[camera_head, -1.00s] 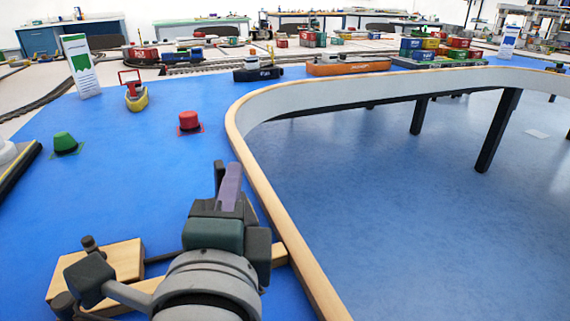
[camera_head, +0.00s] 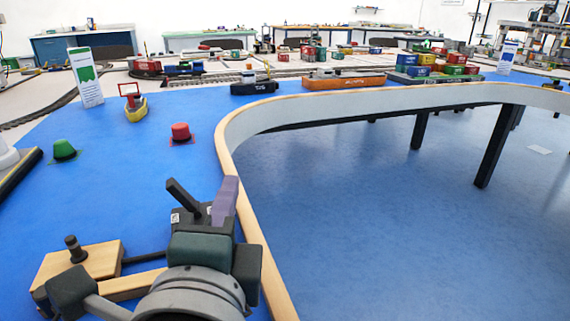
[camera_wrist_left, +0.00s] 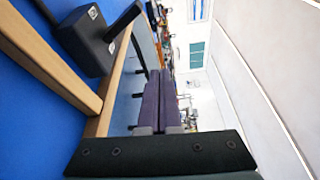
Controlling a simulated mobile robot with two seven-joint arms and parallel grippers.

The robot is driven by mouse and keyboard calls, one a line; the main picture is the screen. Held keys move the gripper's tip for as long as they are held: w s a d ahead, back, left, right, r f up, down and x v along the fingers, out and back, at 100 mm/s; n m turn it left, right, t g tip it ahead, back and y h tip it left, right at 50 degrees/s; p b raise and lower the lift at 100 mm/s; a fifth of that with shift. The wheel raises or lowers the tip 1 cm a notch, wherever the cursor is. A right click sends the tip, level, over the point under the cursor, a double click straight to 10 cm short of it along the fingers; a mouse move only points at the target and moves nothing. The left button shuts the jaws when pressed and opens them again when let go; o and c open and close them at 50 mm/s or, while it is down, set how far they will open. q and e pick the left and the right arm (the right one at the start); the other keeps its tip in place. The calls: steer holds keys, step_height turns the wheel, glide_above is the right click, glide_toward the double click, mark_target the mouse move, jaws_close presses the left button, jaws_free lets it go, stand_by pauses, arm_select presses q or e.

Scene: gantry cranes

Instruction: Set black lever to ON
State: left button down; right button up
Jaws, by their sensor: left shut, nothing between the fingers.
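The black lever (camera_head: 184,197) stands on a dark box (camera_head: 186,224) by the table's wooden rim and leans to the left in the head view. Small white labels sit on the box, too small to read. In the left wrist view the lever (camera_wrist_left: 124,19) rises from its box (camera_wrist_left: 84,40) at the upper left. My left gripper (camera_head: 225,199) has purple fingers, shut and empty, just right of the lever in the head view. The shut fingers (camera_wrist_left: 160,98) also show in the left wrist view, with a visible gap to the lever. My right gripper is not in view.
A wooden block with a black knob (camera_head: 85,262) lies left of my arm. The curved wooden rim (camera_head: 235,185) runs close on the right.

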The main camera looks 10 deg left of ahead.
arm_select(q)
steer(key=s, duration=0.3)
steer(key=shift+s+a+f, duration=0.3)
steer(key=shift+s+d+f, duration=0.1)
steer(key=shift+s+d, duration=0.2)
steer(key=shift+s, duration=0.2)
steer(key=shift+s+d+f, duration=0.1)
steer(key=shift+s+d, duration=0.15)
steer(key=shift+s, duration=0.5)
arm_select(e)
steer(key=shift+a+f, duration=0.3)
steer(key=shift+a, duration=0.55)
